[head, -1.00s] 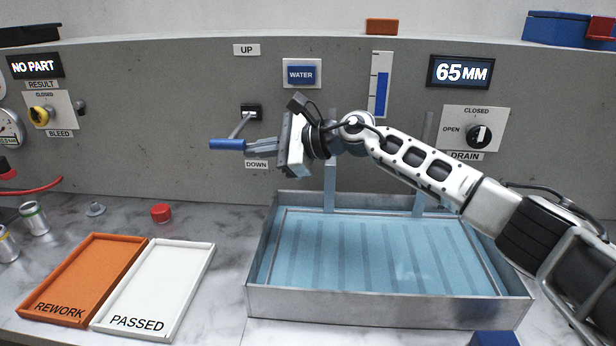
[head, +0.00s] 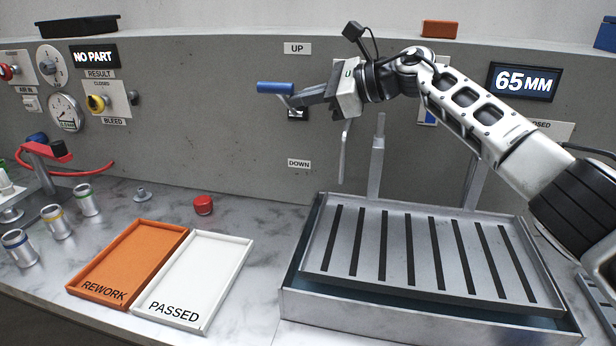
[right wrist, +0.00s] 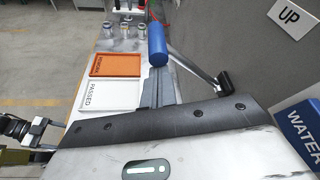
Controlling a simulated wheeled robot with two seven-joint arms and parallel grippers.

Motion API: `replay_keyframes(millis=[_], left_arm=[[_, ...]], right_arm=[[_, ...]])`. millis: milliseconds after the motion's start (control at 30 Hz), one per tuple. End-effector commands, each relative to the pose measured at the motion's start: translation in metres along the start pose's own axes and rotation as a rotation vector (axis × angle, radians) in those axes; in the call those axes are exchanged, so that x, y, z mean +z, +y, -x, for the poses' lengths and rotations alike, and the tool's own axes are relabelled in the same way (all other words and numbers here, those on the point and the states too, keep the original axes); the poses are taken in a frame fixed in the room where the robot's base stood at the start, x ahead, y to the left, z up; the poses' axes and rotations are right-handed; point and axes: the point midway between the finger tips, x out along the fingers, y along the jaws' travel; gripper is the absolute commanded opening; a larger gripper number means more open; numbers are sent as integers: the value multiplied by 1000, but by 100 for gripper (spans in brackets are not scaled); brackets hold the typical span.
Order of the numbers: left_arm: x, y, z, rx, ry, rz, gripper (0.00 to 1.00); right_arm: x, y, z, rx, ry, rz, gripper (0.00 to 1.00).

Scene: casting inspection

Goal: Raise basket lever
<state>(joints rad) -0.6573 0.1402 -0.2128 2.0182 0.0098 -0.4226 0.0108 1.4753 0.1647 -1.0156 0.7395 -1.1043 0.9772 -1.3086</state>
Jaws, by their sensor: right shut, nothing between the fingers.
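The basket lever has a blue handle (head: 275,88) on a grey arm from a black pivot block on the back panel. The handle is near the UP label (head: 297,48), well above the DOWN label (head: 299,163). In the right wrist view the blue handle (right wrist: 157,45) is just past the fingertips. My right gripper (head: 300,98) is shut and empty, its tips against or just below the handle; I cannot tell if they touch. The slotted metal basket (head: 418,300) is up in the tank (head: 430,320), its slotted floor clear of the water.
An orange REWORK tray (head: 178,233) and a white PASSED tray (head: 245,245) lie left of the tank. A red cap (head: 203,205) and several metal cylinders (head: 57,222) stand on the marble counter. The display (head: 523,82) reads 65 MM.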

Motion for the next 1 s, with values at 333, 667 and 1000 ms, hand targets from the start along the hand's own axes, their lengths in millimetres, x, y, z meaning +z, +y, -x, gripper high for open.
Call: replay_keyframes(millis=[333,667,1000], left_arm=[[4,0,2,0,-8,-1,69],[1,-1,2,0,-3,-3,69],[-4,-1,3,0,5,-6,69]], right_arm=[[6,-2,2,-4,-7,2,0],[7,-4,9,-5,-10,4,0],[3,-13,64,5,-7,4,0]])
